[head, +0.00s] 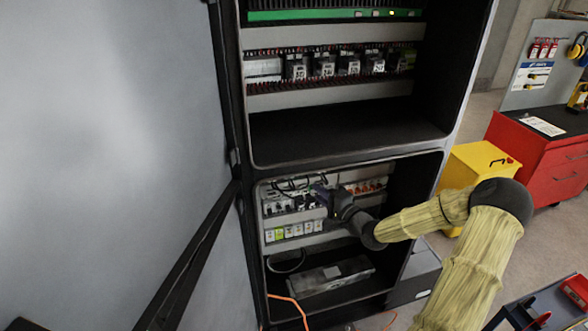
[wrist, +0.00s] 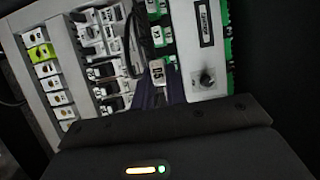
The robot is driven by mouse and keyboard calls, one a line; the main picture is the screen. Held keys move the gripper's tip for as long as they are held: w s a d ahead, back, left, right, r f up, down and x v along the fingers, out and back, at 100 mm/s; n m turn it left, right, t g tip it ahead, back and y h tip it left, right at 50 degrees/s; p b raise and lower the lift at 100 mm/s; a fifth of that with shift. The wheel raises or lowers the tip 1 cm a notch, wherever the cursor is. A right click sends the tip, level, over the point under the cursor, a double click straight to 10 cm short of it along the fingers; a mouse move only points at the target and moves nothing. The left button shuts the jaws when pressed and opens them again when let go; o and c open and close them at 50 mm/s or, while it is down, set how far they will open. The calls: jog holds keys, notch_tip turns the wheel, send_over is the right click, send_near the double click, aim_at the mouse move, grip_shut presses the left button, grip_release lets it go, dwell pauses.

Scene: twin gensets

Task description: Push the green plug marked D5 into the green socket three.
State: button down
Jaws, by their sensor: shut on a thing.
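My gripper (head: 320,193) reaches into the lower bay of the open cabinet. In the wrist view its dark fingers (wrist: 159,90) are shut on a small plug with a pale tag (wrist: 157,71). The tag's mark is small and sideways; it looks like D5 but I cannot be sure. Green parts with white numbered tags (wrist: 130,45) stand just beyond the fingers. A green connector strip (wrist: 229,50) runs along the right side of the pale panel. I cannot tell which socket is three, nor whether the held plug touches one; the plug's front end is hidden.
Rows of breakers (wrist: 110,60) and a column of white modules with one yellow-green one (wrist: 40,52) lie left of the fingers. Dark cables hang close to them. The panel has a black knob (wrist: 207,80). The cabinet door (head: 110,130) stands open at left.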

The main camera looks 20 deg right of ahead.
jog(key=shift+w, duration=3.2)
jog(key=shift+w+b, duration=0.35)
jog(key=shift+w, duration=1.1)
dwell(0.4)
jog(key=c, duration=1.3)
grip_release()
jog(key=shift+c, duration=0.2)
jog(key=shift+s+d+f+b, duration=0.1)
jog(key=shift+s+d+b, duration=0.2)
jog(key=shift+s, duration=0.15)
jog(key=b+v, duration=0.4)
jog(key=v, duration=1.2)
jog(key=shift+s, duration=0.2)
jog(key=shift+a, duration=0.1)
